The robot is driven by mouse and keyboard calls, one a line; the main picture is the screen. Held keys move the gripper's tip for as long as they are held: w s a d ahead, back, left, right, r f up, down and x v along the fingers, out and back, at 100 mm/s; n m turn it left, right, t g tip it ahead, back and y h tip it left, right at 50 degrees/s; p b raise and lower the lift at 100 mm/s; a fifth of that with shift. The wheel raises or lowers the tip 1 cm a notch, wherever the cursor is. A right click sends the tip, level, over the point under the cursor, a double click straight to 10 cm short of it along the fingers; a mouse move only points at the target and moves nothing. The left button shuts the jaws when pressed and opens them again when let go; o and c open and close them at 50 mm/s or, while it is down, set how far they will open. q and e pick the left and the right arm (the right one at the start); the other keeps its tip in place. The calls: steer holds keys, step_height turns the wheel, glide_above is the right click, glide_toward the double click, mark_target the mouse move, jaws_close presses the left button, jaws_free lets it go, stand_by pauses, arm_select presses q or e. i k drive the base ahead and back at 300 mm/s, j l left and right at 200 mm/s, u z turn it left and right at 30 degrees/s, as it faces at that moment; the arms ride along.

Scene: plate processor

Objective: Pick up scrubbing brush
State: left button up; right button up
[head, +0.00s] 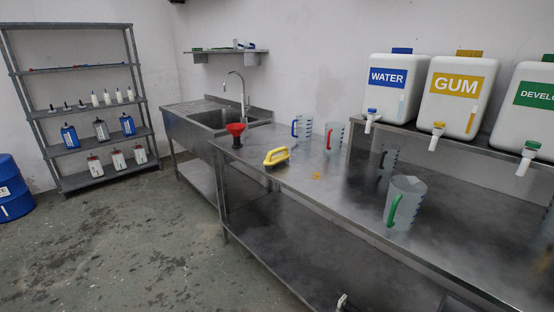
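The scrubbing brush (276,156) is yellow with a loop-like handle. It lies on the left part of the steel table (330,190), near the front edge, in the head view. Nothing is holding it. I cannot make out either of my grippers. A small pale part (341,301) shows at the bottom edge, too cut off to tell what it is.
Jugs with blue (302,127), red (333,137) and green (404,203) handles stand on the table. White tanks (393,88) sit on a raised shelf at right. A sink (215,118) is behind left. Open floor (130,240) lies left.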

mark_target(270, 160)
steer(key=i+j+z, duration=0.1)
steer(key=z, duration=0.25)
steer(key=i+j+z, duration=0.1)
steer(key=z, duration=0.25)
steer(key=i+j+z, duration=0.15)
steer(key=j, duration=0.35)
steer(key=i+j+z, duration=0.15)
steer(key=j, duration=0.35)
steer(key=i+j+z, duration=0.2)
steer(key=j, duration=0.35)
steer(key=i+j+z, duration=0.15)
steer(key=j, duration=0.4)
steer(key=j+z, duration=0.15)
steer(key=j, duration=0.4)
